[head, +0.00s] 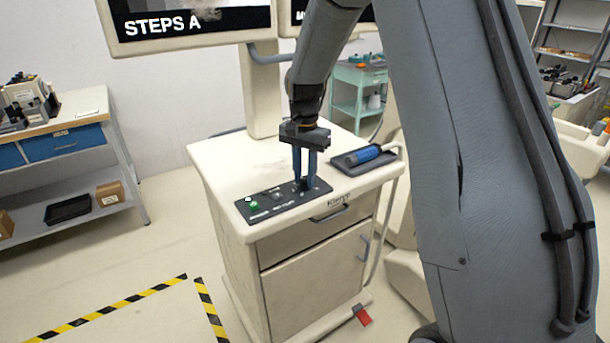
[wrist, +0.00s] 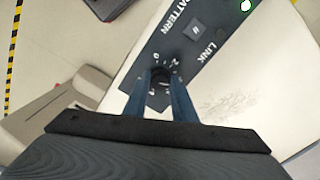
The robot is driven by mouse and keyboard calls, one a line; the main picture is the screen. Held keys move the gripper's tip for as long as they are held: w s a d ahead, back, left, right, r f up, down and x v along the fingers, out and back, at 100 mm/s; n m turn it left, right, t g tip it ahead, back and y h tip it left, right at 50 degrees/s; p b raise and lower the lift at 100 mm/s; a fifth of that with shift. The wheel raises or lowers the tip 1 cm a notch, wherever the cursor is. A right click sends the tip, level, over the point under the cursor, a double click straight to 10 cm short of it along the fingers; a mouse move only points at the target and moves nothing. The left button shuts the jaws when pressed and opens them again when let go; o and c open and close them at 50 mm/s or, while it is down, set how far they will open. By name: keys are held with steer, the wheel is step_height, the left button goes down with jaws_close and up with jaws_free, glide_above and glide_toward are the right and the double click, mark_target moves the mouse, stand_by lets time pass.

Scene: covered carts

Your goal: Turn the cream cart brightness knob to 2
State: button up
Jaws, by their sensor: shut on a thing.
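The cream cart (head: 225,185) stands in the middle of the head view with a black control panel (head: 241,212) on its top. My gripper (head: 304,183) reaches down to the panel's right end, its blue fingers closed around the dark knob. In the wrist view my gripper (wrist: 161,88) has the knob (wrist: 161,75) between its fingertips. Dial marks, including a 0 and what looks like a 2, show around the knob. The knob's pointer is too small and covered to read. The monitor (head: 185,22) above the cart shows "STEPS A".
A green button (head: 253,206) sits at the panel's left end. A grey tray (head: 378,162) with a blue cylinder (head: 362,155) lies on the cart's right side. A bench (head: 50,125) stands at the left. Striped floor tape (head: 120,310) marks the open floor at front left.

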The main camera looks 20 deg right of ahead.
mark_target(305, 179)
steer(key=shift+n, duration=0.3)
steer(key=n, duration=0.5)
steer(key=shift+r, duration=0.1)
steer(key=shift+n+p, duration=0.35)
steer(key=shift+n, duration=2.05)
steer(key=shift+w, duration=0.1)
steer(key=o, duration=1)
steer(key=shift+o, duration=0.2)
steer(key=shift+r+b, duration=1.2)
steer(key=shift+r, duration=2.7)
